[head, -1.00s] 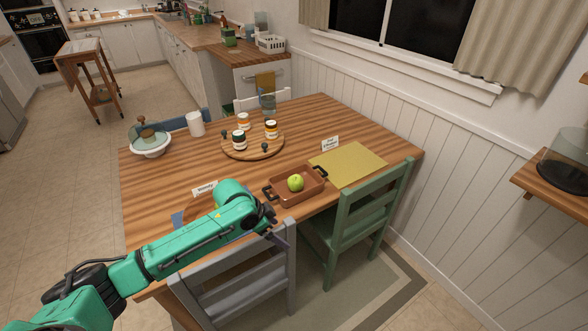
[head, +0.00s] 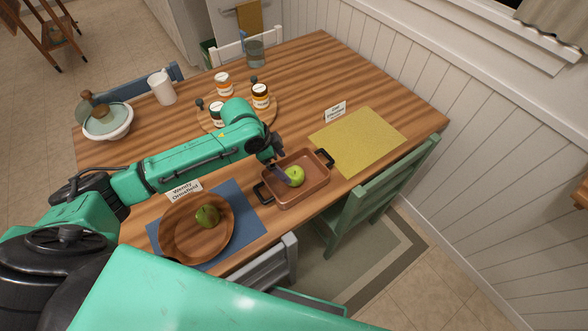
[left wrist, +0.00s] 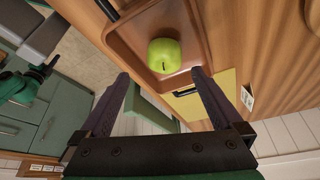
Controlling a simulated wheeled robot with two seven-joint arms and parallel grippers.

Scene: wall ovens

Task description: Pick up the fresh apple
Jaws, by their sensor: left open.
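A bright green apple (head: 295,176) sits in a brown rectangular baking dish (head: 309,194) with black handles on the wooden table. A second, darker green apple (head: 207,216) lies in a round wooden bowl (head: 172,242) at the near left. My left gripper (head: 281,171) is over the dish, beside the bright apple. In the left wrist view the bright apple (left wrist: 164,55) shows just beyond and between the two parted fingertips (left wrist: 161,76); nothing is held. Whether the fingers touch it cannot be told. My right gripper is not in view.
A round board (head: 265,122) with several jars stands behind my left arm. A yellow placemat (head: 358,140) and name card lie right of the dish. A green chair (head: 380,195) and a grey chair (head: 262,268) stand at the near edge.

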